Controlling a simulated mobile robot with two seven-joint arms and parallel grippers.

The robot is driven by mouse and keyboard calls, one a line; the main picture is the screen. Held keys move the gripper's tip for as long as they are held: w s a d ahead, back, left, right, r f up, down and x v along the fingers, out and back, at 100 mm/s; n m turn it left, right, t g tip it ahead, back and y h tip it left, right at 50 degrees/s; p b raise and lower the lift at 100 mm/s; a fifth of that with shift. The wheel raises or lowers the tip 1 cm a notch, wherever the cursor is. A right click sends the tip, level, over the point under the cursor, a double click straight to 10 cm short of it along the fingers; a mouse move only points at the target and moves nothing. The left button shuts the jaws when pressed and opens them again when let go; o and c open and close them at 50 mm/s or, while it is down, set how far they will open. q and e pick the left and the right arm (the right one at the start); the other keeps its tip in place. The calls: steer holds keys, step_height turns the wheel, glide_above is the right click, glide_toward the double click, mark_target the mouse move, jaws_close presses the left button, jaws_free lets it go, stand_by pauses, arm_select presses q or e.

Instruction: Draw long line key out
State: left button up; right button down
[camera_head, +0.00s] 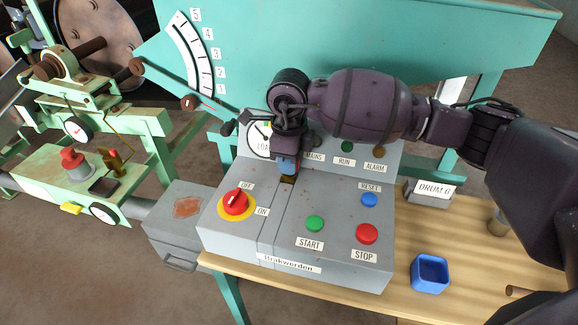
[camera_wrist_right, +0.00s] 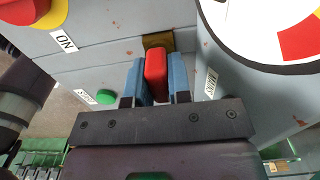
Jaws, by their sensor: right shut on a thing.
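The key (camera_wrist_right: 156,76) shows a red head in the right wrist view. My right gripper (camera_wrist_right: 155,85) is shut on it, with one blue finger on each side. The key's far end is at a brass lock plate (camera_wrist_right: 157,40) on the grey control box; how deep it sits cannot be told. In the head view my right gripper (camera_head: 287,168) points down at the brass plate (camera_head: 289,179) and hides the key. My left gripper is not in view.
The control box (camera_head: 333,265) carries a red rotary switch (camera_head: 235,202), a green START button (camera_head: 315,223), a red STOP button (camera_head: 367,234), a blue RESET button (camera_head: 369,200) and a round load gauge (camera_head: 257,138) close by. A blue open container (camera_head: 429,288) stands on the wooden table (camera_head: 405,308).

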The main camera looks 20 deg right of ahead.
steer(key=shift+r, duration=0.25)
step_height(320, 180, up, 20)
steer(key=p, duration=0.1)
steer(key=shift+f+p, duration=0.2)
steer(key=shift+p, duration=0.2)
